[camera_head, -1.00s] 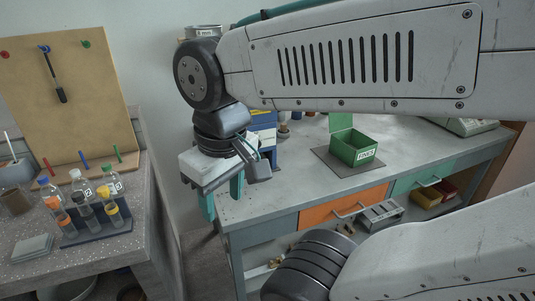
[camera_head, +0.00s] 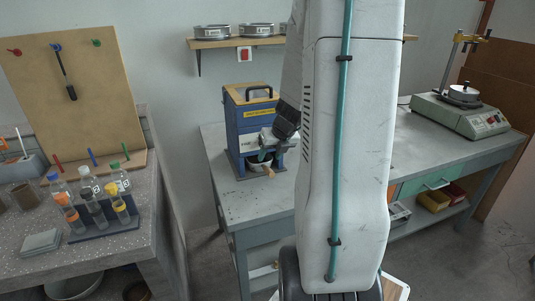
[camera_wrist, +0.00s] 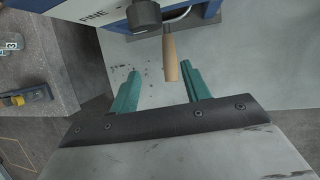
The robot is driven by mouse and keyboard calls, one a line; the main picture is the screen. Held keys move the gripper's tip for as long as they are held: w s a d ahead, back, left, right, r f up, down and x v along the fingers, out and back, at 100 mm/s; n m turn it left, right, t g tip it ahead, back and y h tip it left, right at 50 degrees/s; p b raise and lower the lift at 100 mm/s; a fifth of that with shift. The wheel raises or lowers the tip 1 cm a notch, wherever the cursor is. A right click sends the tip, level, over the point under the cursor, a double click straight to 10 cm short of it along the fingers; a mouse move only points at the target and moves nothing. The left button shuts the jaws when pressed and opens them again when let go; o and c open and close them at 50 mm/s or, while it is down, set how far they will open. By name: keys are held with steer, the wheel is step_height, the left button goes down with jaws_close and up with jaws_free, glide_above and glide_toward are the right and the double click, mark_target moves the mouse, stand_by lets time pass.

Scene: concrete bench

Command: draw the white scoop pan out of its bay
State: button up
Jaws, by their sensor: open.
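The white scoop pan (camera_head: 260,164) sits low in the bay of a blue cabinet (camera_head: 247,118), partly hidden by my gripper. Its wooden handle (camera_head: 268,173) sticks out at the front. The handle's end appears near the level of the fingertips, closer to the right finger; exact depth is unclear. My gripper (camera_head: 268,154) is in front of the bay in the head view.
The cabinet stands on a grey bench (camera_head: 250,205). A dark knob (camera_wrist: 144,15) is close beyond the fingers. My arm hides the bench's middle. A balance-like device (camera_head: 460,112) stands at the right. A speckled bench with a bottle rack (camera_head: 103,230) is at the left.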

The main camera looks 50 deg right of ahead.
mark_target(268, 168)
steer(key=shift+s+d+f+m, duration=0.25)
steer(key=shift+d+f+m, duration=0.15)
steer(key=shift+d+m, duration=0.25)
steer(key=shift+x, duration=3.9)
jaws_close()
steer(key=shift+s, duration=0.1)
